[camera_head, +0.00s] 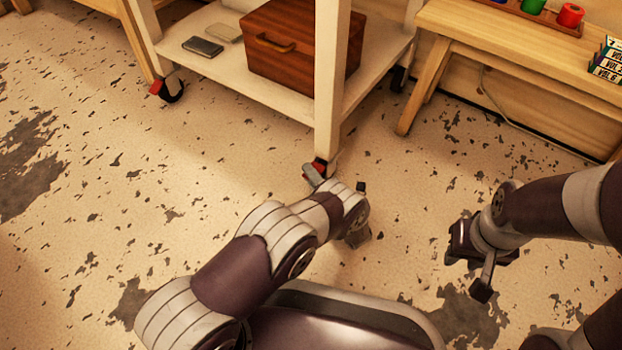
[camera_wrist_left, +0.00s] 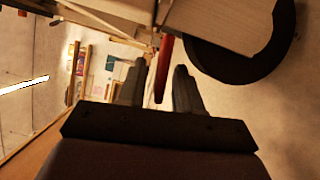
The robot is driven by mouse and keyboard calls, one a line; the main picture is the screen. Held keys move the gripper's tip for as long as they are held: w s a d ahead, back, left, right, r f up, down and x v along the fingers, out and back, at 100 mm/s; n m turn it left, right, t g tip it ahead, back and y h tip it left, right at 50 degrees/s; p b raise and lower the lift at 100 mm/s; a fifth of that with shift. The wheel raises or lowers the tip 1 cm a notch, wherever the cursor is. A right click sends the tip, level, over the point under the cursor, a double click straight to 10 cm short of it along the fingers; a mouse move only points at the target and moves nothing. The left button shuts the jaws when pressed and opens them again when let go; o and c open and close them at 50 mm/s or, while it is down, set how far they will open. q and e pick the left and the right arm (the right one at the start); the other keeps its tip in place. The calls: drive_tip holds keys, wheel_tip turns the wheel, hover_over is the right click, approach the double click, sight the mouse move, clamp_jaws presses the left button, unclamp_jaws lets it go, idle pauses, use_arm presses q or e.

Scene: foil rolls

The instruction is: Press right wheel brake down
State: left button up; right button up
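The white cart stands on wheels with red brake levers. The right front wheel brake (camera_head: 319,164) is a red lever at the foot of the near leg. My left gripper (camera_head: 311,173) is right at it and partly hides the wheel. In the left wrist view the red brake lever (camera_wrist_left: 163,68) appears between the two fingers (camera_wrist_left: 156,88), which are apart; contact cannot be told. The dark wheel (camera_wrist_left: 245,45) shows at upper right there. The left front wheel (camera_head: 170,90) also has a red brake. My right gripper (camera_head: 466,242) hangs over bare floor at the right, away from the cart.
The cart's lower shelf (camera_head: 190,62) holds a wooden box (camera_head: 283,43) and two small flat items. A wooden bench (camera_head: 520,70) with coloured rolls and books stands at the back right. The speckled floor (camera_head: 120,180) around the wheel is clear.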

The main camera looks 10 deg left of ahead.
use_arm(q)
clamp_jaws()
drive_tip(key=shift+w+f+n, duration=0.1)
drive_tip(key=shift+f+n, duration=0.25)
drive_tip(key=shift+n, duration=0.55)
drive_tip(key=n, duration=0.1)
drive_tip(key=n+y, duration=0.1)
drive_tip(key=shift+w+f+n+t+y, duration=0.2)
drive_tip(key=shift+f+n+t+y, duration=0.1)
drive_tip(key=shift+f, duration=0.1)
unclamp_jaws()
